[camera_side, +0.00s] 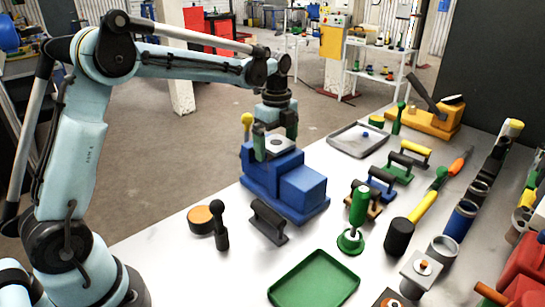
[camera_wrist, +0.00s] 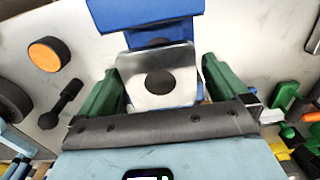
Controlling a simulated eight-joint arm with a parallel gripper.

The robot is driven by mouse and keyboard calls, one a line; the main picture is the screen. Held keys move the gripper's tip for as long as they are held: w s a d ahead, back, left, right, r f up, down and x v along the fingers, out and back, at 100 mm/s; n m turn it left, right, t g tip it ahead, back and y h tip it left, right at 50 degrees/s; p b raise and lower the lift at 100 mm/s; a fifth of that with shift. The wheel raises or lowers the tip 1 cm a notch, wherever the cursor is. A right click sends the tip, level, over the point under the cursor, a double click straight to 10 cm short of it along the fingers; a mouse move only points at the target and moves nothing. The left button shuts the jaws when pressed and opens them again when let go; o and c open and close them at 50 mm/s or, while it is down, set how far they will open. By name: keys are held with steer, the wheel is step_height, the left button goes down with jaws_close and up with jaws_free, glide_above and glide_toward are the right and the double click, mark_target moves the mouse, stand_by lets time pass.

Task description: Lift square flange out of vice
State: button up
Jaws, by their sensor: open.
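The square flange is a light metal plate with a round dark hole; it sits at the top of the blue vice in the side view (camera_side: 276,146) and fills the middle of the wrist view (camera_wrist: 182,77). The blue vice (camera_side: 303,190) stands at the table's left edge; part of it also shows in the wrist view (camera_wrist: 145,12). My gripper (camera_side: 275,142) is open, its green fingers on either side of the flange, as the wrist view also shows (camera_wrist: 160,66). I cannot tell whether the fingers touch it. The flange's lower part is hidden.
A black-handled tool (camera_side: 268,221) and an orange-topped puck (camera_side: 201,219) lie near the vice. A grey tray (camera_side: 345,148) is behind it and a green tray (camera_side: 315,282) in front. Several handled tools and cylinders crowd the right.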

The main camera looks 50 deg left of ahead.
mark_target(276, 142)
steer(key=shift+f, duration=0.9)
steer(key=c, duration=1.3)
steer(key=shift+a+r, duration=0.1)
steer(key=shift+a, duration=0.05)
steer(key=shift+r, duration=4)
